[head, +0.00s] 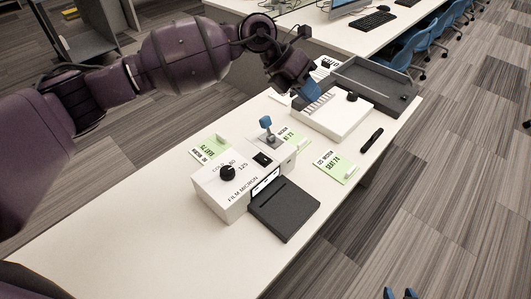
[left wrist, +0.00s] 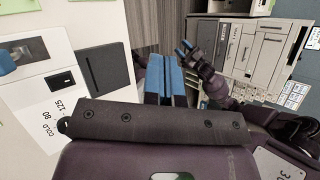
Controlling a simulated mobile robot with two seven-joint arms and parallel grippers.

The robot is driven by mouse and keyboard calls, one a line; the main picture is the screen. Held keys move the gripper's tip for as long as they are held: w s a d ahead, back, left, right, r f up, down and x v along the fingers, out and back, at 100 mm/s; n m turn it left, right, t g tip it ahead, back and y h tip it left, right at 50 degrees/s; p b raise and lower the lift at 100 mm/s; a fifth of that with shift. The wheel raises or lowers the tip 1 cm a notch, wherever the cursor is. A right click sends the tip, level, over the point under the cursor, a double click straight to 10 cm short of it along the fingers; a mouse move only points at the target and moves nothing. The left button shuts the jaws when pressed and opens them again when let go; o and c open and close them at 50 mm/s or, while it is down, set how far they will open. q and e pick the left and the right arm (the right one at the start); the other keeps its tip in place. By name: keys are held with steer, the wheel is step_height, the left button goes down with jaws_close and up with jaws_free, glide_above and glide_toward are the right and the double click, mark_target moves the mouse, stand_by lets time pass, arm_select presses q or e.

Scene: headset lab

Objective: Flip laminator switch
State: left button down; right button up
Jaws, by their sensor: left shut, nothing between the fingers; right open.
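The laminator (head: 215,197) is a white box on the table, marked FILM MICRON and COLD 80 125. It has a black dial (head: 227,172), a small black rocker switch (head: 262,159) and an upright blue-tipped lever (head: 266,123). A dark flat tray (head: 285,208) is at its front. My left gripper (head: 311,92) is shut and empty, beyond the lever and apart from it. In the left wrist view its blue fingers (left wrist: 166,82) are together; the rocker switch (left wrist: 62,80) and blue lever (left wrist: 8,62) show at left. My right gripper (head: 400,294) is open at the bottom edge, clear of the table.
A second white device (head: 335,122) with a black knob and a grey tray (head: 375,82) stand farther back, close to my left gripper. Green-and-white cards (head: 336,166) and a black pen (head: 371,140) lie nearby. The table's near left is bare.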

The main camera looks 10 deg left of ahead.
arm_select(q)
steer(key=a+f+y, duration=0.4)
steer(key=a+f, duration=0.1)
steer(key=n+y, duration=0.1)
steer(key=y, duration=0.3)
glide_above(266, 160)
steer(key=w+a, duration=0.1)
steer(key=a, duration=0.1)
steer(key=shift+w+d+f+g, duration=0.15)
steer(key=shift+f+g, duration=0.15)
steer(key=shift+f, duration=0.65)
arm_select(e)
steer(key=shift+s+f, duration=0.15)
steer(key=shift+s, duration=0.2)
arm_select(q)
steer(key=f, duration=0.4)
steer(key=d+f, duration=0.1)
steer(key=f, duration=0.3)
steer(key=s+f, duration=0.1)
steer(key=f, duration=0.4)
steer(key=shift+d+b, duration=0.15)
steer(key=shift+b, duration=0.25)
steer(key=shift+d+f, duration=0.1)
steer(key=shift+f, duration=0.4)
arm_select(e)
steer(key=shift+w+f, duration=0.2)
steer(key=shift+w, duration=0.1)
